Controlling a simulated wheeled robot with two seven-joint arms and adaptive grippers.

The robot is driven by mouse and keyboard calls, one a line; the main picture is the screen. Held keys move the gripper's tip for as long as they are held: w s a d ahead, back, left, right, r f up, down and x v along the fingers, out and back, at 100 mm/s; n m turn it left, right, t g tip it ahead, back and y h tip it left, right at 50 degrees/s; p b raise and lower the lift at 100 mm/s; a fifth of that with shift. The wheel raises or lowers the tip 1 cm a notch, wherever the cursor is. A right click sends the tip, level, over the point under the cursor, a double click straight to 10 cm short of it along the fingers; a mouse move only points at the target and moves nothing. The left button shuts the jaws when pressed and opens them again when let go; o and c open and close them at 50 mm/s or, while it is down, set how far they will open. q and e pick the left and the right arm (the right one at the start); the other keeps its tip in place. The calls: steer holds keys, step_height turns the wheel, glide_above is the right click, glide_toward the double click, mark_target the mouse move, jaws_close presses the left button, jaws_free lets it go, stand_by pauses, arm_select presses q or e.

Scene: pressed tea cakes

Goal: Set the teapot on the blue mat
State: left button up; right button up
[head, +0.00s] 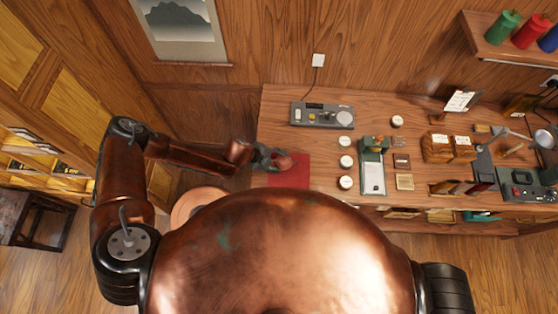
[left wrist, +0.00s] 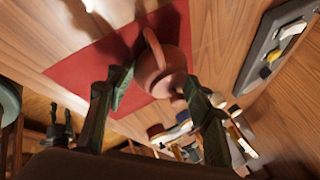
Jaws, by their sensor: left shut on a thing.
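A small reddish-brown teapot (head: 284,162) is at the left part of the table, over the upper part of a red mat (head: 288,180). The mat is red, and no blue mat shows. My left gripper (head: 271,159) reaches the teapot from the left and is shut on it. In the left wrist view the teapot (left wrist: 173,62) is between the two dark green fingers (left wrist: 155,88), with its curved handle upward in the picture and the red mat (left wrist: 90,68) behind it. I cannot tell whether the teapot touches the mat.
A grey control box (head: 322,115) stands behind the mat. Several white-topped jars (head: 345,161) and a green press (head: 373,172) stand to its right. The right side of the wooden table (head: 285,110) is crowded. A round stool (head: 196,203) is below the table's left edge.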

arm_select(q)
steer(key=o, duration=1.2)
steer(key=shift+o, duration=0.2)
